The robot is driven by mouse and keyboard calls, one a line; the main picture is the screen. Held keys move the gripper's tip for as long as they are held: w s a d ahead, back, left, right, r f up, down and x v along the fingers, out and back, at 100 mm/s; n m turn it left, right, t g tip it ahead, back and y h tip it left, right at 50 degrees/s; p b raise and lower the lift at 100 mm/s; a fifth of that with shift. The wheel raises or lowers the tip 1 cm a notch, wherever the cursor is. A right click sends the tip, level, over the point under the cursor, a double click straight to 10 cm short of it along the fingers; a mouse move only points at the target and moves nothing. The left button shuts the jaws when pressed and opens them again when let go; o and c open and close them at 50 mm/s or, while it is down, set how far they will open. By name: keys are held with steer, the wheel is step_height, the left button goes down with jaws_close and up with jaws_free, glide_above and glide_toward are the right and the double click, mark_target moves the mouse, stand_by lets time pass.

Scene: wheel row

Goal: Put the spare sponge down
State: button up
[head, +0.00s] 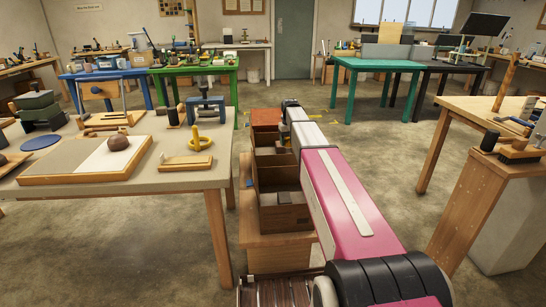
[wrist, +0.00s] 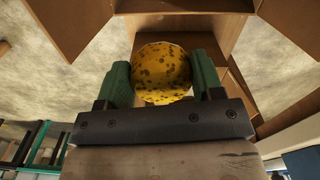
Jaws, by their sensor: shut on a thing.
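The spare sponge (wrist: 162,65) is yellow with dark speckles and a rounded outline in the wrist view. My gripper (wrist: 163,75) has two green fingers, one on each side of the sponge, shut on it. Brown box walls and wooden surfaces show around and behind the sponge. I cannot tell how high the sponge is above them. In the head view my arm reaches forward over the right side of a row of open brown boxes (head: 284,215); the sponge and fingers are hidden there.
The boxes stand on a low wooden stand (head: 275,258). A grey-topped workbench (head: 130,193) with boards and tools is to the left. A wooden bench (head: 470,107) and a cabinet (head: 485,190) are to the right. Green (head: 215,70) and teal (head: 377,66) tables stand farther back, with open floor between.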

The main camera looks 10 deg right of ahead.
steer(key=n, duration=0.1)
glide_toward(286, 157)
steer(key=w+f, duration=0.3)
steer(key=w, duration=0.3)
steer(key=f, duration=0.7)
steer(key=d+f, duration=0.1)
steer(key=f, duration=0.2)
steer(key=shift+s+f, duration=0.1)
steer(key=shift+f, duration=0.15)
steer(key=shift+f, duration=0.15)
steer(key=o, duration=0.6)
steer(key=shift+c, duration=0.2)
step_height(286, 157, up, 12)
steer(key=shift+r, duration=0.2)
